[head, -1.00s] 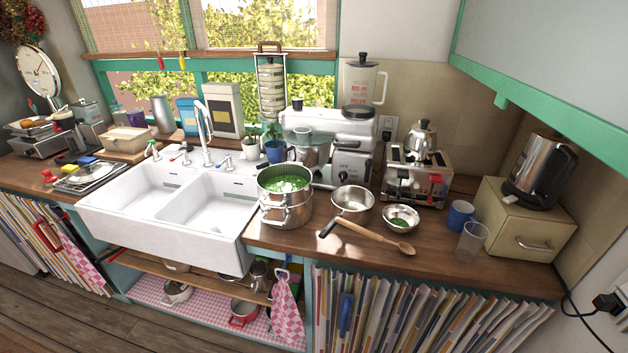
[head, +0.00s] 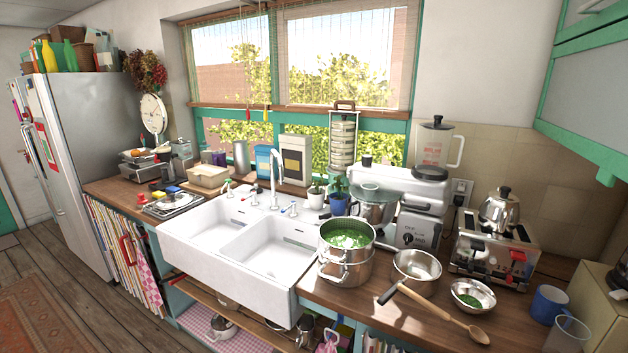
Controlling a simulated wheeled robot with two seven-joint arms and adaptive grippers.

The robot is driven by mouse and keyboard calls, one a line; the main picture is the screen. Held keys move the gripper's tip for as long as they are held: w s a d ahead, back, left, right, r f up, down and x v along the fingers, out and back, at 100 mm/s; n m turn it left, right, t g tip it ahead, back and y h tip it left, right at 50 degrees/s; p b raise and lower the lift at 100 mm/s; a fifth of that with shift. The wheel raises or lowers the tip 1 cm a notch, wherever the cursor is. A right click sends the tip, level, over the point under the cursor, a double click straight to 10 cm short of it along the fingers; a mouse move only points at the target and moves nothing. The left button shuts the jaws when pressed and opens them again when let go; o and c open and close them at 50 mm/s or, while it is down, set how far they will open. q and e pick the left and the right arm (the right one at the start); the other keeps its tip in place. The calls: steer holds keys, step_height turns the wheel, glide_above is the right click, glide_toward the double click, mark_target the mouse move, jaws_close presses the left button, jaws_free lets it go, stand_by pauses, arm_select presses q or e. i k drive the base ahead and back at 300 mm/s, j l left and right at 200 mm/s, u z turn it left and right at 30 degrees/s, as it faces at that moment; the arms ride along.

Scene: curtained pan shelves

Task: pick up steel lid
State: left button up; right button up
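A flat, shiny metal piece (head: 172,204) lies on the counter just left of the sink. A steel pot (head: 346,258) full of something green stands uncovered right of the sink. Part of a steel saucepan (head: 222,328) shows on the curtained shelf below the sink; whether a lid is there I cannot tell. Neither of my grippers is in view.
A white double sink (head: 229,262) sits mid-counter. A fridge (head: 85,150) stands at the left. Wooden floor (head: 75,268) lies open at the front left.

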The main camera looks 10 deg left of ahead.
mark_target(174, 200)
steer(key=u, duration=1.4)
